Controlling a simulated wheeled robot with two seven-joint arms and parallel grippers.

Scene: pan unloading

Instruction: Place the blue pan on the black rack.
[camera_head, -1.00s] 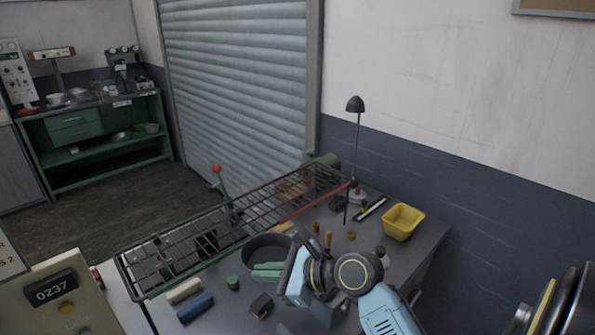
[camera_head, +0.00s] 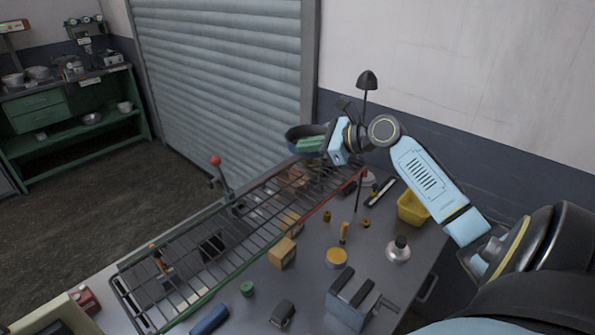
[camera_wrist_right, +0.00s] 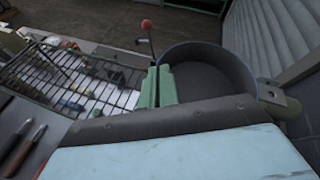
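The blue pan (camera_head: 291,134), round with a dark inside, is held up above the far end of the black rack (camera_head: 250,222). My right gripper (camera_head: 311,144) has green fingers closed at the pan's near side. In the right wrist view the pan (camera_wrist_right: 205,78) sits just right of the fingers (camera_wrist_right: 157,88), which pinch its rim. The black rack, a long wire grid with green and red front edges, stands over the table; it also shows in the right wrist view (camera_wrist_right: 75,75). The gap between pan and rack is hard to judge. My left gripper is out of view.
A lever with a red ball (camera_head: 216,160) stands at the rack's back edge. A lamp (camera_head: 367,80) and yellow bin (camera_head: 412,212) are at the right.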

